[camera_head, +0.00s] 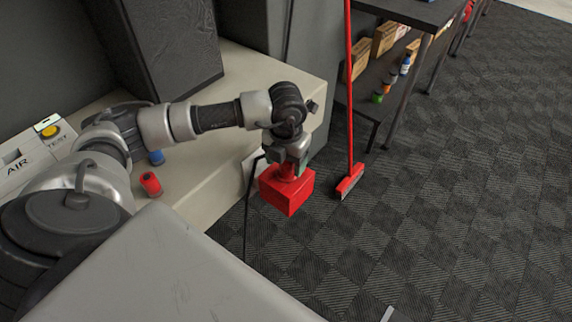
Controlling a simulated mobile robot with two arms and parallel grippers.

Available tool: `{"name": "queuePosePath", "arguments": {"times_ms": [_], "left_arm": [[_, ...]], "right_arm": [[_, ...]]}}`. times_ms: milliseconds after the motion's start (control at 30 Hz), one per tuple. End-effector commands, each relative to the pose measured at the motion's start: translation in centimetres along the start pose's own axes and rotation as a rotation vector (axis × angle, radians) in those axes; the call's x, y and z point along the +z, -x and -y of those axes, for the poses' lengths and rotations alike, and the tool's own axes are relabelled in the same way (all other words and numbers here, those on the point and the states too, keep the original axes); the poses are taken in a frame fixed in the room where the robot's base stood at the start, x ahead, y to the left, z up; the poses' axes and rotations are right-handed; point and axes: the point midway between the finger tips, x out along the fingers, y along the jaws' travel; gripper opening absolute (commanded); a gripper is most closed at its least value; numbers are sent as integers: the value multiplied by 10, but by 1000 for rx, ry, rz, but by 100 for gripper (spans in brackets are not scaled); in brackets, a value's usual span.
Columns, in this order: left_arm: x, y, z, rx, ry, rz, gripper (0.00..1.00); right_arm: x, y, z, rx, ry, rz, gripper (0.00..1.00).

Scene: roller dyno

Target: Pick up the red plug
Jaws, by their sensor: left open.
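A red box-shaped piece (287,193) with a narrower red part on top is just off the bench's front edge, over the dark floor. My left gripper (288,168) points down at this narrower part from above. Its jaws are open, and the fingertips are close around or beside the red top; contact cannot be told. A small red cylinder (150,184) stands on the bench, with a blue one (157,157) behind it. Which red piece is the plug is not clear from this view. My right gripper is out of view.
The beige bench (240,155) holds a dark box (165,45) and a unit marked AIR (25,165). A thin black cable or rod (246,215) hangs beside the red box. A red broom (350,180) and a shelf (372,105) stand right.

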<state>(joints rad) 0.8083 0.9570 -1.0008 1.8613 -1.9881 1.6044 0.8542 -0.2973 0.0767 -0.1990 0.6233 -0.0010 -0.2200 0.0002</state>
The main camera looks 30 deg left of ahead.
Motion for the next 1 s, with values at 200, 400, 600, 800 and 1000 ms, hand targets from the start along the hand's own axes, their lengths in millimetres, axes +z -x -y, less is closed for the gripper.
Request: {"name": "queuePosePath", "arguments": {"times_ms": [200,400,600,800,1000], "left_arm": [[0,-7,0,0,-1,2,67],[0,-7,0,0,-1,1,51],[0,-7,0,-1,-1,1,21],[0,-6,0,-1,-1,2,20],[1,-1,0,-2,0,3,20]], "right_arm": [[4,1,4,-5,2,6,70],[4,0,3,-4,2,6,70],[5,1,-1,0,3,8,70],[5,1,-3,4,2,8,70],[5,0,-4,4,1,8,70]]}}
